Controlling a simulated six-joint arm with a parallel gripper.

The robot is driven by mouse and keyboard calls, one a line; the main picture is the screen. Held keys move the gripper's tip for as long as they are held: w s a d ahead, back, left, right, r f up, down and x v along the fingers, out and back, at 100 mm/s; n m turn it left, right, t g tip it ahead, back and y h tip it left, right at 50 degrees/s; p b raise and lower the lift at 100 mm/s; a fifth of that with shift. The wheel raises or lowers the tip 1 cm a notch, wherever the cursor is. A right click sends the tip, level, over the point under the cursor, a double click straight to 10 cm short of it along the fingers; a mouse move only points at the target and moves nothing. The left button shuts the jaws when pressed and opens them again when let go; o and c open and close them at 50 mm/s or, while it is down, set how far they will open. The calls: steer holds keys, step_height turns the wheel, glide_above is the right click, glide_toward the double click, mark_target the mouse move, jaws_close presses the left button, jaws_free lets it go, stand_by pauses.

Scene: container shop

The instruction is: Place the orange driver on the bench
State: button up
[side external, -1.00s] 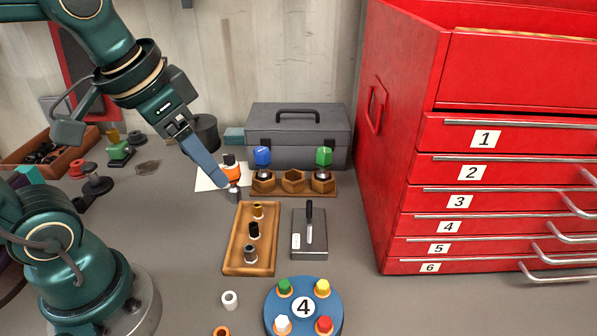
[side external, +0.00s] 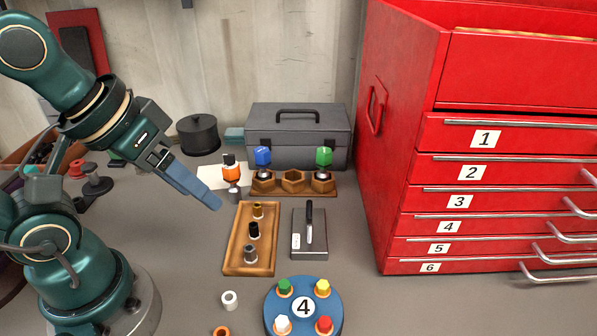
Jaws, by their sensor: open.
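The orange driver (side external: 231,174) has a dark top, an orange grip and a grey lower end. It stands upright on the grey bench (side external: 185,265), in front of a white sheet and left of the wooden holder. My gripper (side external: 214,202) is just left of and in front of the driver, apart from it as far as I can see. Its blue fingers are open and empty, pointing down to the right; they overlap in this view. The driver's lower end is partly close behind the fingertips.
A wooden holder (side external: 293,181) carries a blue and a green driver, with its middle seat empty. A wooden tray (side external: 235,243), a dark block (side external: 299,245) and a blue turntable (side external: 335,296) stand nearer. A red drawer cabinet (side external: 400,170) bounds the right. Bare bench lies left of the tray.

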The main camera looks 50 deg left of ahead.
steer(key=w+r+n+g, duration=0.1)
steer(key=w+r+n, duration=0.2)
steer(key=n, duration=0.3)
steer(key=n+g+h, duration=0.3)
steer(key=n+g, duration=0.1)
steer(key=n, duration=0.9)
glide_above(230, 163)
steer(key=f, duration=0.6)
steer(key=shift+w, duration=0.25)
steer(key=shift+s+a+f, duration=0.15)
steer(key=shift+a+f, duration=0.1)
steer(key=shift+f, duration=3.35)
jaws_close()
steer(key=shift+r, duration=3.05)
